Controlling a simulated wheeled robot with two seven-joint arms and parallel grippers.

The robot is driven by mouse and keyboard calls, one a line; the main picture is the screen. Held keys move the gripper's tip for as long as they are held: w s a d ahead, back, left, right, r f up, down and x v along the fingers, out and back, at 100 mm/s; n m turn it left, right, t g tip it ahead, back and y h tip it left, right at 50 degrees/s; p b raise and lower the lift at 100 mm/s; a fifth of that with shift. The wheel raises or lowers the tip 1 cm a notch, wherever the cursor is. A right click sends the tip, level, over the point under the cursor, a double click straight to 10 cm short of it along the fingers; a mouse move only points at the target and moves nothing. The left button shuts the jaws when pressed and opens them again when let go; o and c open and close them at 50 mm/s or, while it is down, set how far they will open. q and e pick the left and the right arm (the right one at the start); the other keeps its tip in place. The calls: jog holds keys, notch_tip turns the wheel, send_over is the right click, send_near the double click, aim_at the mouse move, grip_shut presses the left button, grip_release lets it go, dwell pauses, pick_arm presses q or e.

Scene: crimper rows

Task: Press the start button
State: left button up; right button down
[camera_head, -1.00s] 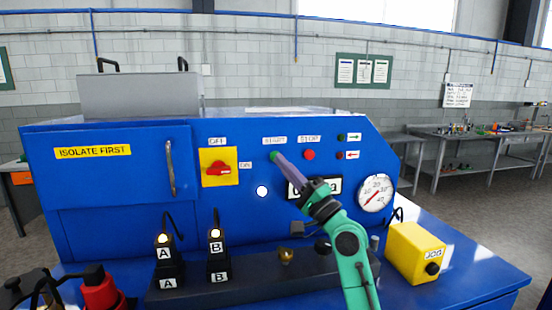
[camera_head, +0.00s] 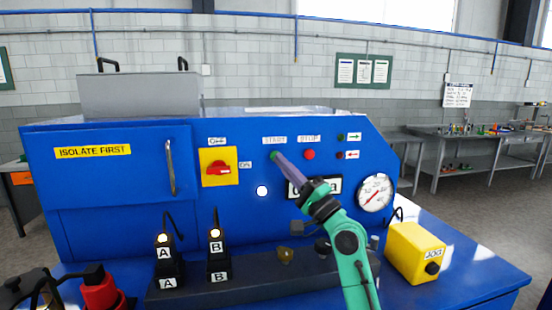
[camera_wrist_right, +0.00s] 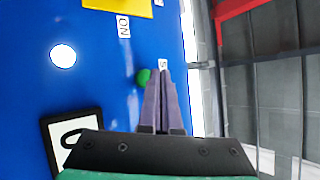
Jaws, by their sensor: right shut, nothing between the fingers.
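The green start button (camera_head: 273,155) sits on the blue machine panel (camera_head: 110,200), under a START label. It also shows in the right wrist view (camera_wrist_right: 144,76), just left of the fingertips. My right gripper (camera_head: 278,156) is shut and empty, its purple fingers pointing at the panel. In the right wrist view its fingertips (camera_wrist_right: 160,72) overlap or border the button's edge; I cannot tell whether they touch it.
A red stop button (camera_head: 309,155) is close on the right. A red rotary switch (camera_head: 219,168) on yellow is on the left. A digital display is partly hidden behind my right arm. A gauge (camera_head: 375,193) and a yellow JOG box (camera_head: 416,252) stand further right.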

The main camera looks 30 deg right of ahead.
jog(key=shift+w+d, duration=0.1)
jog(key=shift+w, duration=0.3)
jog(key=shift+w+d+b, duration=0.1)
jog(key=shift+w+b, duration=0.3)
dwell(0.5)
dwell(0.4)
jog(key=shift+s+a, duration=0.2)
jog(key=shift+s, duration=0.65)
jog(key=shift+p, duration=0.3)
jog(key=s, duration=0.2)
jog(key=s+a+p, duration=0.1)
jog(key=s, duration=0.2)
jog(key=shift+a, duration=0.15)
jog(key=shift+w, duration=0.1)
